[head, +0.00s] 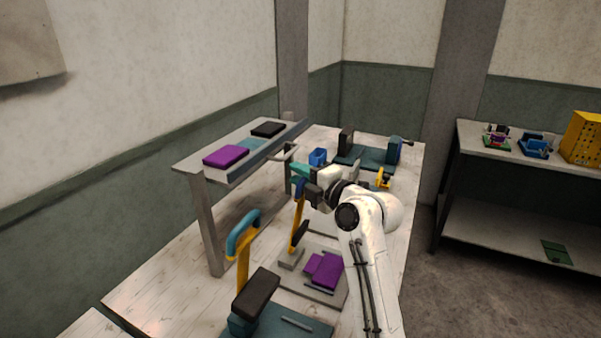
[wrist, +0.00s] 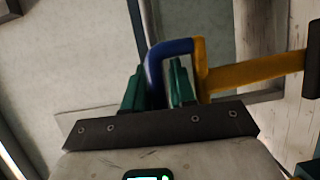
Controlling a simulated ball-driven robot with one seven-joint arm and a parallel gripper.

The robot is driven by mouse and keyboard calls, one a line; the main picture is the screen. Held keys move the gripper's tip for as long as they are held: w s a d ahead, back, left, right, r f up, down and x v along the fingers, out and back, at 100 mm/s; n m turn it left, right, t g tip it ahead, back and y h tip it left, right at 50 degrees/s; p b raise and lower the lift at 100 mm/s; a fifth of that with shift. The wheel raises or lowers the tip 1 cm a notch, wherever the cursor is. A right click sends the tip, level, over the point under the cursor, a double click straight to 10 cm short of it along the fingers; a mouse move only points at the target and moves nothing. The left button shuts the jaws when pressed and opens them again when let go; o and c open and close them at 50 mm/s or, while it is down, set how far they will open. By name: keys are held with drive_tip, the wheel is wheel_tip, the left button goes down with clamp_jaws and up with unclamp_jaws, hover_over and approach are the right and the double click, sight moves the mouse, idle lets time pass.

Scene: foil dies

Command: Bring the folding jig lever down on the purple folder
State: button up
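The folding jig (head: 292,284) is a pale grey plate on the bench with the purple folder (head: 325,270) on it. Its orange lever (head: 299,215) stands raised, with a dark pad and a blue handle, beside the folder. My gripper (head: 300,175), with teal fingers, is at the top of this lever. In the wrist view, one bar of the blue handle (wrist: 154,75) lies between my fingers (wrist: 158,88). A gap shows beside the right finger, so they look open around the bar. The orange lever (wrist: 250,73) runs off right.
A second press with a teal-handled lever (head: 243,235) and black block (head: 257,291) stands in front. A raised shelf (head: 193,158) at left holds purple and black pieces. A blue bin (head: 318,156) and teal vise-like fixture (head: 370,156) stand behind.

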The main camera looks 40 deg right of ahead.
clamp_jaws()
idle(0.5)
drive_tip(key=shift+f, duration=0.15)
